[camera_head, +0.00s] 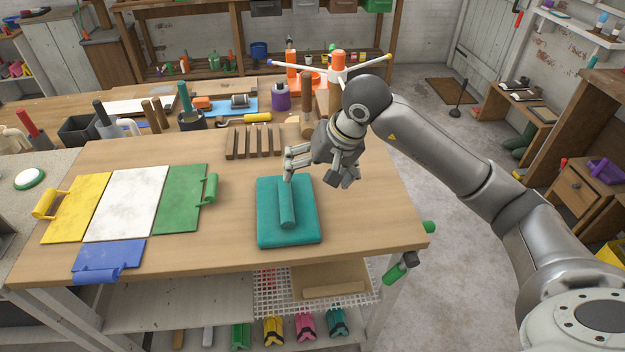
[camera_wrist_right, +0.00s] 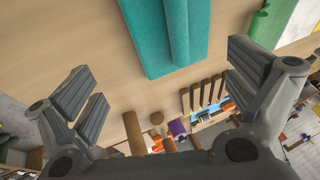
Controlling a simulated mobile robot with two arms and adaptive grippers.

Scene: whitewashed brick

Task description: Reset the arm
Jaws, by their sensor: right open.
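My right gripper (camera_head: 318,172) is open and empty. It hangs above the workbench (camera_head: 365,225), just behind and to the right of a teal board with a round teal handle (camera_head: 268,222). In the right wrist view my two fingers (camera_wrist_right: 160,95) stand wide apart with nothing between them. The teal board (camera_wrist_right: 150,38) shows beyond the fingertips there, apart from them. My right arm reaches in from the right edge of the head view. My left gripper is not in view.
Yellow (camera_head: 78,207), white (camera_head: 128,204), green (camera_head: 180,200) and blue (camera_head: 108,260) boards lie on the bench's left. A slotted wooden rack (camera_head: 255,142), a purple container (camera_head: 281,98) and tools crowd its back. The bench's right front is clear.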

